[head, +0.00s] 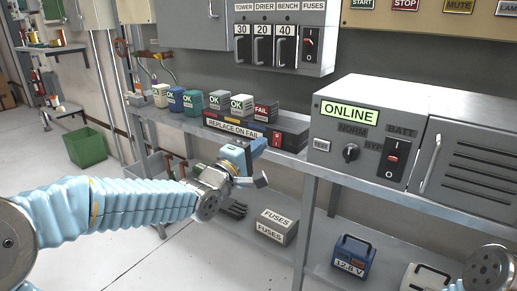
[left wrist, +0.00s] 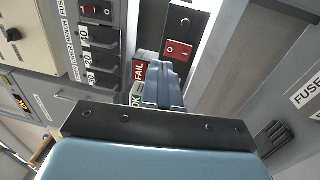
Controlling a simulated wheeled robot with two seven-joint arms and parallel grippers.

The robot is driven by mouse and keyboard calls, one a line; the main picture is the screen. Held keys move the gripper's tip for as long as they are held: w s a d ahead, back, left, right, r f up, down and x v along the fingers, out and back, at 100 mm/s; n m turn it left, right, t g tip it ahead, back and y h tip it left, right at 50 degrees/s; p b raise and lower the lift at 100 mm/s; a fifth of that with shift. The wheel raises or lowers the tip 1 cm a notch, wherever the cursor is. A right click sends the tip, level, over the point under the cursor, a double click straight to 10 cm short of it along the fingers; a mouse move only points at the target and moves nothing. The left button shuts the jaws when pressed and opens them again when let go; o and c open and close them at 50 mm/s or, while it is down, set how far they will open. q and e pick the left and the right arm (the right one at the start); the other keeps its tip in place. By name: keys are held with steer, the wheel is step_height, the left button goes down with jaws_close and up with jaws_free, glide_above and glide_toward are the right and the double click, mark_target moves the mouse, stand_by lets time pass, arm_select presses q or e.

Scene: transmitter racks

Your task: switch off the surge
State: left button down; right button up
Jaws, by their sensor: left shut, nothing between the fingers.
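The surge unit is a dark box (head: 240,133) on the shelf, labelled "REPLACE ON FAIL", with a red rocker switch (head: 277,139) at its right end. The rocker (left wrist: 180,50) shows closer in the left wrist view, on a dark plate; I cannot tell which side is pressed. Grey modules sit on the box, one (head: 265,110) with a red "FAIL" label, others with green "OK" labels. My left gripper (head: 260,146) is shut and empty, in front of the box and below the rocker in the head view. Its fingers (left wrist: 163,88) point toward the box. My right gripper is out of view.
A grey cabinet (head: 370,95) marked "ONLINE" stands to the right on the shelf. A breaker panel (head: 281,15) hangs above. Below are a fuses box (head: 277,226) and a blue 12.8 V battery (head: 353,260). A green bin (head: 86,147) stands on the floor.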

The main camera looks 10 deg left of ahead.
arm_select(q)
steer(key=r+v, duration=0.1)
steer(key=v, duration=0.7)
steer(key=shift+r, duration=0.35)
steer(key=shift+s, duration=0.1)
step_height(320, 180, down, 31)
steer(key=w+d+m+g+y, duration=0.2)
steer(key=d+m+g, duration=0.15)
steer(key=g, duration=0.45)
steer(key=s+d+f+m+g, duration=0.2)
steer(key=s+f+m+g, duration=0.2)
steer(key=s+f, duration=0.7)
steer(key=s+d+f+m+g, duration=0.2)
steer(key=s+f+m+g, duration=0.2)
steer(key=s+f, duration=0.7)
step_height(320, 180, down, 3)
steer(key=shift+f+m+g, duration=0.15)
steer(key=shift+m+g, duration=0.2)
steer(key=shift+g, duration=0.35)
